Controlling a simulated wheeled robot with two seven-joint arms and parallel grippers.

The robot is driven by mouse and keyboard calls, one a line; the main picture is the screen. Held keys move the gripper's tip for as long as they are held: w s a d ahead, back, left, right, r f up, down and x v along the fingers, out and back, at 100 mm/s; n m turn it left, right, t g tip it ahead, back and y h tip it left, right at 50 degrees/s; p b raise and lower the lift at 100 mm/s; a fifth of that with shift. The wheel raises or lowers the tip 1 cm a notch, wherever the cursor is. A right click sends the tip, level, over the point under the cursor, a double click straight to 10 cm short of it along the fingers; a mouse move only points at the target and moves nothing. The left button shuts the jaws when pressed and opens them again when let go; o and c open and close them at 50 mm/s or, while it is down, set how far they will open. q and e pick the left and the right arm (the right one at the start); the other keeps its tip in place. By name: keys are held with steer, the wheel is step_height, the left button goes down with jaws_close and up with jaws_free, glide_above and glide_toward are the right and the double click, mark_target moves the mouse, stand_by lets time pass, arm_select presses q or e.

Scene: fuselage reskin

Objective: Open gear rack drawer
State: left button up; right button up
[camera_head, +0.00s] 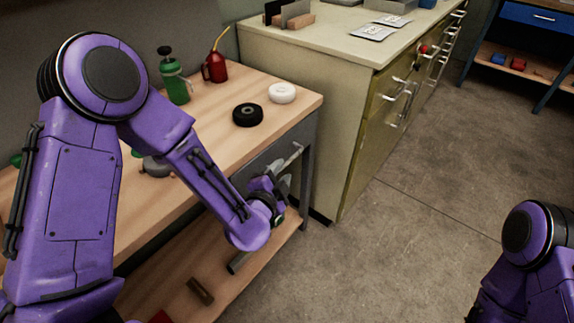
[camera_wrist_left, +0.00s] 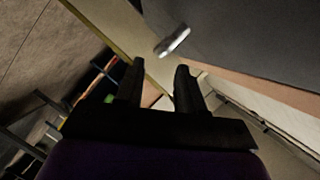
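The grey drawer front (camera_head: 262,162) sits under the wooden workbench top and looks closed. Its silver bar handle (camera_head: 291,156) is at the bench's right end. My left gripper (camera_head: 273,180) is close in front of the handle. In the left wrist view my left gripper (camera_wrist_left: 160,66) is open, its two dark fingers apart with nothing between them. The handle (camera_wrist_left: 173,41) shows beyond the fingertips against the dark grey drawer front (camera_wrist_left: 245,40), apart from the fingers. My right gripper is out of view; only part of the right arm shows at lower right.
On the workbench (camera_head: 225,150) stand a green bottle (camera_head: 176,84), a red oil can (camera_head: 215,67), a black ring (camera_head: 247,115) and a white ring (camera_head: 282,93). A lower shelf (camera_head: 185,282) is below. A beige cabinet (camera_head: 340,120) adjoins on the right. The floor (camera_head: 400,230) is clear.

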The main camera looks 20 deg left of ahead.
mark_target(288, 163)
arm_select(q)
steer(key=x, duration=0.5)
steer(key=shift+w+d+f, duration=0.1)
steer(key=shift+w+f, duration=0.05)
steer(key=shift+w, duration=0.05)
jaws_close()
